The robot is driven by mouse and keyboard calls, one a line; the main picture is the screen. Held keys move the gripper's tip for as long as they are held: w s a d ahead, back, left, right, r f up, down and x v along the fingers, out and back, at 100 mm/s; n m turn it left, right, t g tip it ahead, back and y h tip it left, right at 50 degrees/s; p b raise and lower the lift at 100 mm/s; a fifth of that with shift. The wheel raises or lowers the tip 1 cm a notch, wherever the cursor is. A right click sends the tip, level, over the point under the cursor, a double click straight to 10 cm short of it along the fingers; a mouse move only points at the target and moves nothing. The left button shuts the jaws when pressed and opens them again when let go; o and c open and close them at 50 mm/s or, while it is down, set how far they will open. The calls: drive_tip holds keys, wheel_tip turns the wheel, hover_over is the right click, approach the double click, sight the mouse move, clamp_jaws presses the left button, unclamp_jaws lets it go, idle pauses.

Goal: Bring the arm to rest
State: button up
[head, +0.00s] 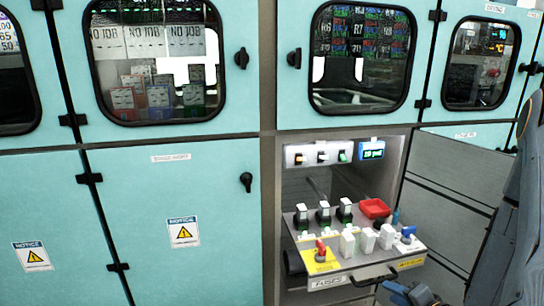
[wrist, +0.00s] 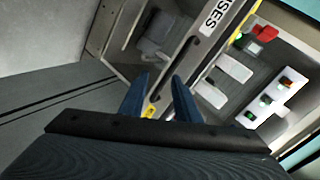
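My gripper (head: 412,294) shows at the lower right of the head view, cut off by the bottom edge, just in front of the pulled-out fuse drawer (head: 330,283). My grey-blue arm runs up along the right edge. In the wrist view, the two blue fingers of my gripper (wrist: 160,77) stand apart, and nothing is seen held between them. The drawer's black handle (wrist: 180,56) lies beyond the fingertips, and it also shows in the head view (head: 374,278). I cannot tell whether a finger touches the drawer.
Several white modules (head: 347,243), a red tray (head: 375,208) and a red knob on a yellow plate (head: 321,258) are on the drawer. An open cabinet door (head: 445,215) stands at its right. Closed teal cabinets (head: 170,235) line the left.

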drive_tip(key=s+a+r+n+g+h, duration=0.1)
drive_tip(key=a+r+n+g+h, duration=0.15)
drive_tip(key=r, duration=0.25)
drive_tip(key=a+r+n+g+h, duration=0.1)
drive_tip(key=a+r+n+g, duration=0.1)
drive_tip(key=r+n+g, duration=0.2)
drive_tip(key=s+a+r+n+g+y, duration=0.1)
drive_tip(key=s+a+r+n+g, duration=0.3)
drive_tip(key=s+a+r, duration=0.7)
drive_tip(key=s+a+g+p, duration=0.1)
drive_tip(key=s+a, duration=0.1)
drive_tip(key=s, duration=0.1)
drive_tip(key=shift+s+r+n, duration=0.35)
drive_tip(key=shift+r, duration=0.05)
drive_tip(key=shift+o, duration=0.3)
idle(0.4)
